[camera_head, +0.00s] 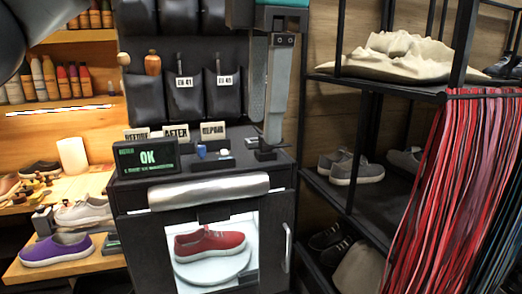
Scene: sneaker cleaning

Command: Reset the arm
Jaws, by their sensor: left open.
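My left gripper (264,132) hangs down from the top of the view, right of the middle, with two long grey fingers below a black and teal body. Its fingers are apart and I see nothing held between them. They point down in front of the hanging pockets, near the right part of the black cabinet top (225,168). A small dark piece shows by the fingertips; I cannot tell whether they touch it. A dark rounded part of my own arm fills the top left corner. My right gripper is not in view.
A display reading OK (147,157) stands on the cabinet, near several label cards. A red sneaker (210,243) sits inside the lit cabinet. A purple shoe (56,250) lies at left. A black rack (385,205) with shoes and hanging laces (455,190) stands at right.

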